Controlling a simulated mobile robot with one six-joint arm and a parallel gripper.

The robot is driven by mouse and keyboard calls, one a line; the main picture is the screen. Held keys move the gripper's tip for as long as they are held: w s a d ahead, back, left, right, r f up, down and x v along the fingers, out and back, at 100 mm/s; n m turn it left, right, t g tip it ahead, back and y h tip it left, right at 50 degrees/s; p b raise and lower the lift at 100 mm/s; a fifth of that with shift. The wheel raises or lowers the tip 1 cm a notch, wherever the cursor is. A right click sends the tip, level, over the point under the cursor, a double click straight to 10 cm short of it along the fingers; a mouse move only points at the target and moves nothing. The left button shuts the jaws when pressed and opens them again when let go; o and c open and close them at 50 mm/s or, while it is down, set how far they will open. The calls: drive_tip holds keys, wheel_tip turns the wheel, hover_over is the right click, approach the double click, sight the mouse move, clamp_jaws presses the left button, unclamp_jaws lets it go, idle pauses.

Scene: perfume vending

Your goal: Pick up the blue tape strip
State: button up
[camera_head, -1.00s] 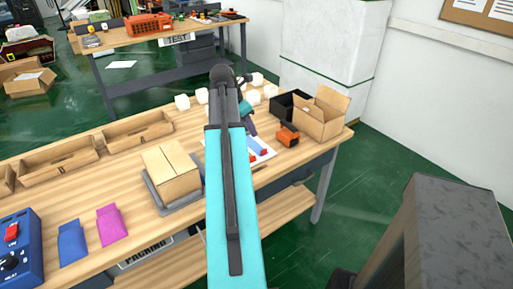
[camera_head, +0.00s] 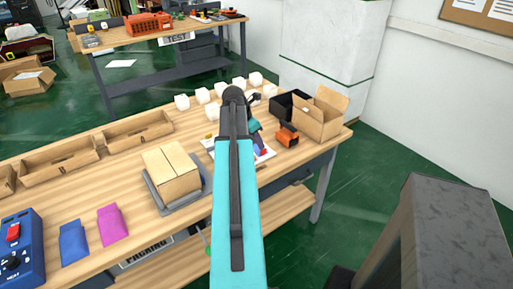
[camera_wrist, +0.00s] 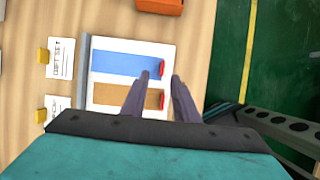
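The blue tape strip (camera_wrist: 125,65) lies on a white board (camera_wrist: 103,47) in the wrist view, with a red piece at its right end. A brown strip (camera_wrist: 122,98), also with a red end, lies parallel to it on the same board. My gripper (camera_wrist: 160,79) is open, its two fingers apart and empty. The fingertips appear near the right ends of the strips; their height above the board is unclear. In the head view my gripper (camera_head: 259,140) is over the board, and my arm hides much of the strips.
An orange tool (camera_head: 287,136), a black bin (camera_head: 291,104) and an open carton (camera_head: 318,115) stand to the right. White cubes (camera_head: 182,102) stand behind. A closed carton (camera_head: 171,172) sits to the left. Handwritten labels (camera_wrist: 61,58) lie beside the board.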

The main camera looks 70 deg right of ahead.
drive_tip(key=shift+s+d+f, duration=0.1)
drive_tip(key=shift+f, duration=0.15)
drive_tip(key=shift+s+p+x, duration=0.1)
drive_tip(key=shift+p+x, duration=0.3)
drive_tip(key=shift+x, duration=0.85)
drive_tip(key=shift+s+p+x, duration=0.15)
drive_tip(key=shift+p+x, duration=0.2)
drive_tip(key=shift+x, duration=0.9)
clamp_jaws()
